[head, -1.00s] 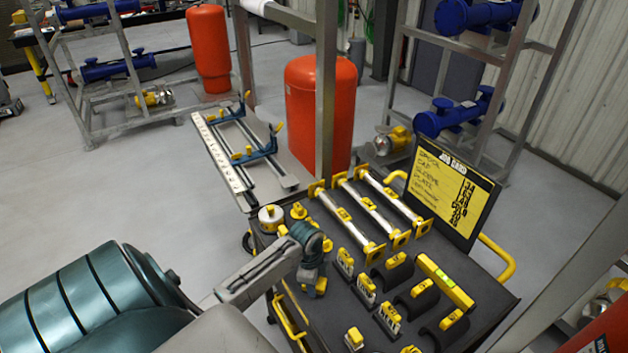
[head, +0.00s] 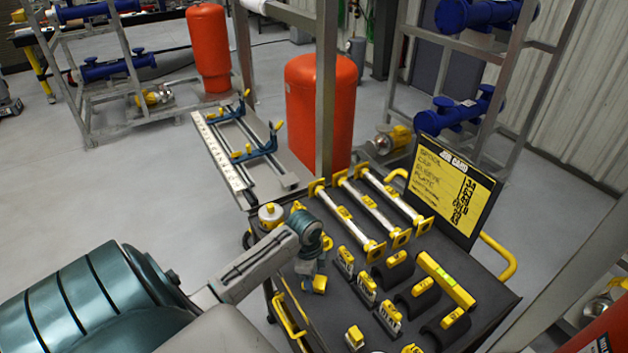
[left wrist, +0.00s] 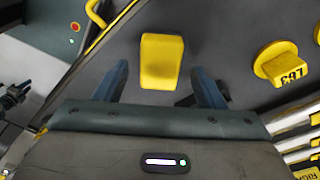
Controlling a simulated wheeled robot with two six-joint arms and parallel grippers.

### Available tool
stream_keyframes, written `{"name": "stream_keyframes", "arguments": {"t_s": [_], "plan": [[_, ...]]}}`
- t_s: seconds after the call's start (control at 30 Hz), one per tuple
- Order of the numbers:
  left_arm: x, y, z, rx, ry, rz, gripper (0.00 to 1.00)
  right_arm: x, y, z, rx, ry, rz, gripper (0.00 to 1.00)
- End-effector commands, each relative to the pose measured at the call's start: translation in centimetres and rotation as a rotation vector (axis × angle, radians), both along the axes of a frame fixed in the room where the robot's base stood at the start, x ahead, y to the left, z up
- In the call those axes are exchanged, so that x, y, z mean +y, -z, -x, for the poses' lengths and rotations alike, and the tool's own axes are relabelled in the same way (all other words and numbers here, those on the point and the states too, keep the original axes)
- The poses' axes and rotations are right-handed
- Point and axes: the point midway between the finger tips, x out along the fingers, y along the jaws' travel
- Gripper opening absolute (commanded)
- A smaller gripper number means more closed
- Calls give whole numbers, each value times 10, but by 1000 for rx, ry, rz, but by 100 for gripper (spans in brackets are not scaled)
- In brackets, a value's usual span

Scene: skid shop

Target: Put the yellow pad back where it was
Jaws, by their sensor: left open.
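The yellow pad (head: 320,284) is a small yellow block near the left edge of the dark cart top. In the left wrist view the pad (left wrist: 161,62) lies between the two blue-grey fingers, with a gap on each side. My left gripper (left wrist: 160,72) is open and not closed on it. In the head view my left gripper (head: 308,268) is just above and beside the pad and partly covers it. I cannot tell the exact height gap. My right gripper is not in view.
The cart top (head: 345,310) carries labelled yellow-topped blocks (head: 366,289), black saddles, a yellow level (head: 446,281) and silver spools (head: 372,212). A round yellow-knobbed piece (head: 271,215) stands at the back left corner. A job card board (head: 452,190) rises at the right. Yellow handles edge the cart.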

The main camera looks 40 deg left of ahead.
Motion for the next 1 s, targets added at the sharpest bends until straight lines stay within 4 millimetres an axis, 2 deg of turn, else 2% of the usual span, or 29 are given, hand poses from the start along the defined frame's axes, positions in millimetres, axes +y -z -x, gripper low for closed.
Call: {"name": "stream_keyframes", "arguments": {"t_s": [0.03,0.2,0.43,0.6,1.0], "plan": [[3,-9,-1,-5,3,-4,63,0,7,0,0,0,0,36],[6,-47,1,-5,2,-5,63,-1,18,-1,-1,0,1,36],[9,-81,3,-2,1,-2,63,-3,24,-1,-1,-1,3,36],[8,-90,4,0,0,0,63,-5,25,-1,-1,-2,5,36],[8,-90,4,0,0,1,63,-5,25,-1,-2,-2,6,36]]}}
